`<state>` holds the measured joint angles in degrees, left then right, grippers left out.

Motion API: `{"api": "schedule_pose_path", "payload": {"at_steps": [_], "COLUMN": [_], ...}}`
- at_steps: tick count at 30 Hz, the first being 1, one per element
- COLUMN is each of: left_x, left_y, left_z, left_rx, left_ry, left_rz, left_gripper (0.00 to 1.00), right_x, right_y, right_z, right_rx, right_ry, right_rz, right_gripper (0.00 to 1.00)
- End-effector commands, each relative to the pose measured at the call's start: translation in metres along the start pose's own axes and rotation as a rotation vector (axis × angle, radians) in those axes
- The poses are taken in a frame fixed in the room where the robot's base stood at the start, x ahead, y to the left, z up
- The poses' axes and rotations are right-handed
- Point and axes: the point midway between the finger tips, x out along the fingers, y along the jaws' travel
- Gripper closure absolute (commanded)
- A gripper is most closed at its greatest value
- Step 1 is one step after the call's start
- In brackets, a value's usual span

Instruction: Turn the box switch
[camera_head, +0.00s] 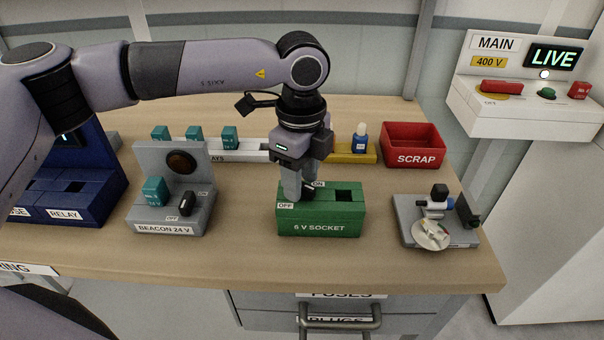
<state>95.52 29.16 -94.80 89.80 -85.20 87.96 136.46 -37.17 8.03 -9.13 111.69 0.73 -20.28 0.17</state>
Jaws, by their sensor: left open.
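A small black switch (308,190) shows partly between those labels. My left gripper (299,192) points down at the left part of this box, its fingers open beside the switch. The fingers hide part of the switch, so I cannot tell its position or whether they touch it. My right gripper is not in view.
The grey BEACON 24 V box (170,229) stands left, with a teal block and black switch. A grey fixture (460,236) stands right. Behind are a white rack (254,145), a yellow holder (355,158) and a red SCRAP bin (416,160). The MAIN panel (530,110) reads LIVE.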

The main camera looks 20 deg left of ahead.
Motion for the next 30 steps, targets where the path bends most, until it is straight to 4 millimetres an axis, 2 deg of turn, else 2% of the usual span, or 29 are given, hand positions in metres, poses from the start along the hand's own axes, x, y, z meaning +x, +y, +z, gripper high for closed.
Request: {"api": "schedule_pose_path", "payload": {"at_steps": [10, 11, 12, 14, 15, 23, 30], "left_x": [0.007, 0.007, 0.007, 0.007, 0.007, 0.007, 0.009], "left_y": [0.0, 0.0, 0.0, 0.0, 0.0, 0.0, 0.0], "left_z": [0.0, 0.0, 0.0, 0.0, 0.0, 0.0, -0.001], "left_rx": [0.001, 0.001, 0.001, 0.001, 0.001, 0.012, 0.101], "left_ry": [0.001, 0.001, 0.001, 0.001, 0.001, 0.001, 0.002], "left_rz": [0.0, 0.0, 0.0, 0.0, 0.0, 0.0, -0.001], "left_gripper": [0.55, 0.62, 0.75, 0.94, 1.0, 1.0, 1.0], "right_x": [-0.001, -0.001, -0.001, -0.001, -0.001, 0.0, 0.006], "right_y": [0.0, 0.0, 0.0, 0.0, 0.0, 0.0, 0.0], "right_z": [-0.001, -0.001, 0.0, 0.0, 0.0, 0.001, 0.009], "right_rx": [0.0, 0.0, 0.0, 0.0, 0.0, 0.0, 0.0], "right_ry": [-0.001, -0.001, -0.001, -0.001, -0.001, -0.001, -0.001], "right_rz": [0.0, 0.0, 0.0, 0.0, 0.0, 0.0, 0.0], "right_gripper": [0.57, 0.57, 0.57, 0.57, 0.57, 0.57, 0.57]}}
